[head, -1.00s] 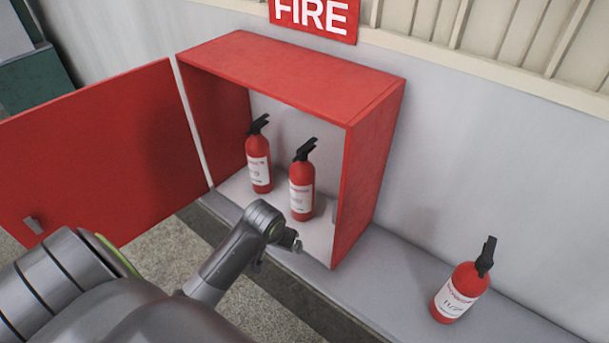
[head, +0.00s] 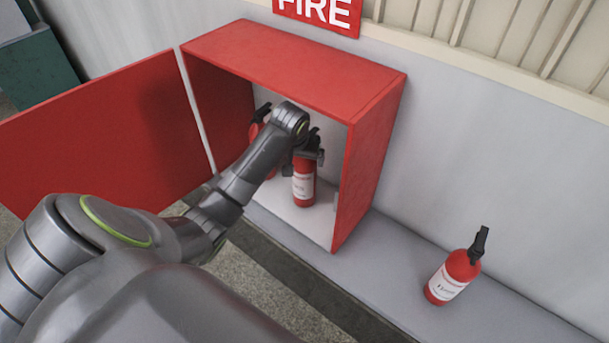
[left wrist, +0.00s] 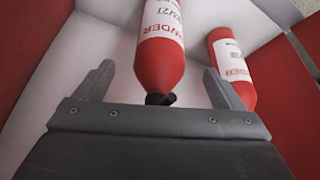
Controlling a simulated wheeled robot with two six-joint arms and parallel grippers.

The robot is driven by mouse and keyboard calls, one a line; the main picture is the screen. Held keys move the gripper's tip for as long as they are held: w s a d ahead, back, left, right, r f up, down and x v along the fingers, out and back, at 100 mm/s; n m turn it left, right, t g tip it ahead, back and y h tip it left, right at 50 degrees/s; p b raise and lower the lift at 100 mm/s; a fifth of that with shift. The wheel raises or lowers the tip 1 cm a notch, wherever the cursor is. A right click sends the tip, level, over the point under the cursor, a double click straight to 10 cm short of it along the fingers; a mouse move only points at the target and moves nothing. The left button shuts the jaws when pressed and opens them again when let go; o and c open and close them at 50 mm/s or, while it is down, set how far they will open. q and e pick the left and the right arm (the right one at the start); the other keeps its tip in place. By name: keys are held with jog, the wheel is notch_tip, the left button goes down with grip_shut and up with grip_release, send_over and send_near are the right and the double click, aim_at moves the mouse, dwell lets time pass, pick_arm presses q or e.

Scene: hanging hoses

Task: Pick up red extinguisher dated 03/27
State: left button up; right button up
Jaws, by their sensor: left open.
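Two red extinguishers stand upright in the open cabinet. My left gripper (head: 310,156) is open at the top of the right one (head: 303,190). In the left wrist view, its open fingers (left wrist: 158,70) lie either side of that extinguisher (left wrist: 160,62), near its black top, with no clear grip on it. Its white label shows upside down and seems to read 03/27; the last digit is hard to read. The left extinguisher (head: 254,132) is mostly hidden behind my arm; it also shows at right in the left wrist view (left wrist: 228,62). My right gripper is out of view.
The red cabinet (head: 372,165) has side walls and a top close around my gripper. Its door (head: 100,140) stands open to the left. A third extinguisher (head: 450,280) stands outside on the grey ledge (head: 400,265), its date unreadable. The ledge between is clear.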

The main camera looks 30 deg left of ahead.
pick_arm(q)
jog(key=shift+w+a+r, duration=0.1)
jog(key=shift+w+a, duration=0.2)
jog(key=shift+w, duration=0.55)
jog(key=w, duration=0.1)
jog(key=w+a+p, duration=0.1)
jog(key=w, duration=0.1)
jog(key=shift+w+f+p, duration=0.15)
jog(key=shift+f+p, duration=0.05)
jog(key=shift+p, duration=0.2)
jog(key=shift+w+a+f, duration=0.1)
jog(key=shift+f, duration=0.3)
jog(key=shift+f, duration=0.1)
jog(key=c, duration=1.9)
jog(key=shift+w, duration=0.15)
grip_shut()
jog(key=shift+r, duration=0.2)
